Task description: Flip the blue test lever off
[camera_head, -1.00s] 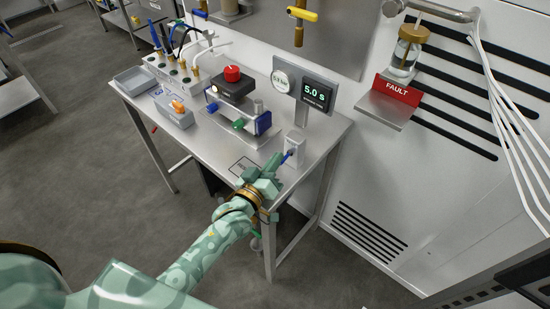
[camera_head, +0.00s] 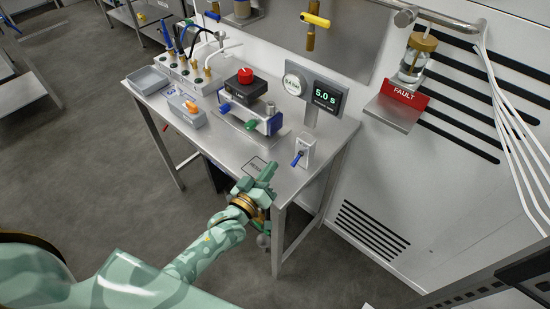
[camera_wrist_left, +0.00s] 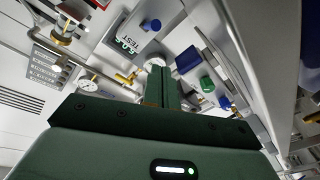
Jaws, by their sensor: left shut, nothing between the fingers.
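The blue test lever (camera_head: 297,159) sticks out of a small pale box (camera_head: 307,148) near the front right corner of the steel table. In the head view it slants down and to the left. In the left wrist view a blue rounded end (camera_wrist_left: 152,25), which looks like the lever, shows beside the TEST lettering. My left gripper (camera_head: 269,172) is shut and empty, to the left of the lever and slightly nearer the front edge, with a visible gap between them. Its closed fingers also show in the left wrist view (camera_wrist_left: 161,90). My right gripper is not in view.
A timer display (camera_head: 325,97) reading 5.0 s and a round gauge (camera_head: 294,82) stand behind the lever box.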

